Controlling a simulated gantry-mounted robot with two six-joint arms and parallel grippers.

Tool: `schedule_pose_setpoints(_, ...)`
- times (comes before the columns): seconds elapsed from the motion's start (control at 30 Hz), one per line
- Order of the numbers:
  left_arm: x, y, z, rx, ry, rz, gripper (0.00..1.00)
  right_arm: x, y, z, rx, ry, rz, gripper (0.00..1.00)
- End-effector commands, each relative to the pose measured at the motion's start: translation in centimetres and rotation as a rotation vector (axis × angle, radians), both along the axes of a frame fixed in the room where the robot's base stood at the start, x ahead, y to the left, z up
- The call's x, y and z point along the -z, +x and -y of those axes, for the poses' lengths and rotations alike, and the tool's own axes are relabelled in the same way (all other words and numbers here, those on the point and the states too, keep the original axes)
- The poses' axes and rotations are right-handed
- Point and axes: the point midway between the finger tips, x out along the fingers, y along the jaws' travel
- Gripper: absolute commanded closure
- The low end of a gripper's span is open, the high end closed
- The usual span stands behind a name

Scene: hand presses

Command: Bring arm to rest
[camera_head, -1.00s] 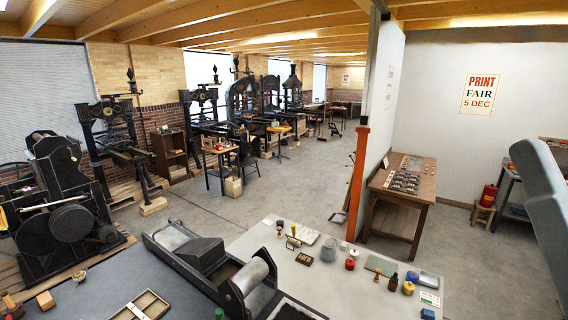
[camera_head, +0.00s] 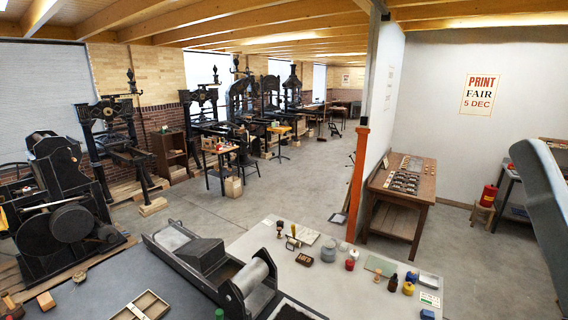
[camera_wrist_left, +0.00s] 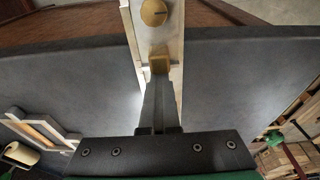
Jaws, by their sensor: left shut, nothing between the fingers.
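My left gripper (camera_wrist_left: 160,66) shows only in the left wrist view. Its fingers are shut with nothing between them, over the edge of a dark grey tabletop (camera_wrist_left: 235,75). A pale bar with a round brass-coloured knob (camera_wrist_left: 153,12) lies just past the fingertips in that picture. I cannot tell whether the fingers touch it. My left arm is not visible in the head view. A grey link of my right arm (camera_head: 545,190) shows at the right edge of the head view. My right gripper is out of view.
A black proof press (camera_head: 205,262) stands on the front table, with small stamps, bottles and pads to its right. A larger black press (camera_head: 62,205) stands at left.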

Motion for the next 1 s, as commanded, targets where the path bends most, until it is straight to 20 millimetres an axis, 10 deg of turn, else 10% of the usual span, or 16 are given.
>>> schedule_pose_setpoints(0.43,0.11,-0.21,0.08,-0.001,-0.002,-0.005,1.00,0.01,0.00,0.00,0.000,0.000,0.000,0.50)
schedule_pose_setpoints(0.77,0.08,-0.13,0.08,0.000,-0.002,-0.002,0.43,0.01,0.00,0.00,0.000,0.000,0.000,0.50)
schedule_pose_setpoints(1.0,0.04,-0.06,0.06,0.000,-0.002,-0.001,0.40,0.01,0.01,0.00,0.000,0.000,0.000,0.50)
